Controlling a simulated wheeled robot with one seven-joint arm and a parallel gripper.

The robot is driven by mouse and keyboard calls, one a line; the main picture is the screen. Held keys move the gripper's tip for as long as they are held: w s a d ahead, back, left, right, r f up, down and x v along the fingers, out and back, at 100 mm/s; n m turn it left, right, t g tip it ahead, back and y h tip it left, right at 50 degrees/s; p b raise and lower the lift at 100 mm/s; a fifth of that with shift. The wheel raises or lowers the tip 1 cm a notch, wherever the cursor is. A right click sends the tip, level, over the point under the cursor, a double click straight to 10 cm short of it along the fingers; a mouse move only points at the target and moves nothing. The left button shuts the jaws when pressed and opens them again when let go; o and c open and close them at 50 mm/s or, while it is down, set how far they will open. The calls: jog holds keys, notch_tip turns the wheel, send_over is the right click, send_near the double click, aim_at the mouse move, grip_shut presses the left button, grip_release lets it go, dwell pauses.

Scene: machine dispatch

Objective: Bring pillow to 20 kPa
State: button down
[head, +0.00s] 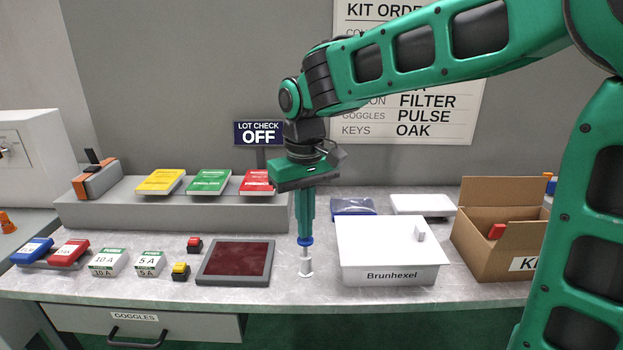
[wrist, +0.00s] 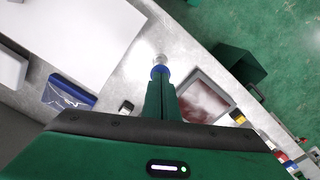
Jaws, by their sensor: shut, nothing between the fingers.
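No thing is labelled as a pillow and I see no pressure reading. A flat dark-framed panel with a dark red face (head: 236,261) lies left of the post. A blue-edged, clear-looking packet (head: 353,206) lies behind the white box; I cannot tell if either is the pillow.
A white lidded Brunhexel box (head: 388,275) stands close right of the post. An open cardboard box (head: 495,250) is farther right. Red (head: 194,245) and yellow (head: 181,271) buttons stand left of the panel. Yellow, green and red packs lie on a raised grey shelf (head: 170,213).

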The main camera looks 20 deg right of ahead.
jog(key=shift+f, duration=1.85)
jog(key=shift+r, duration=3.55)
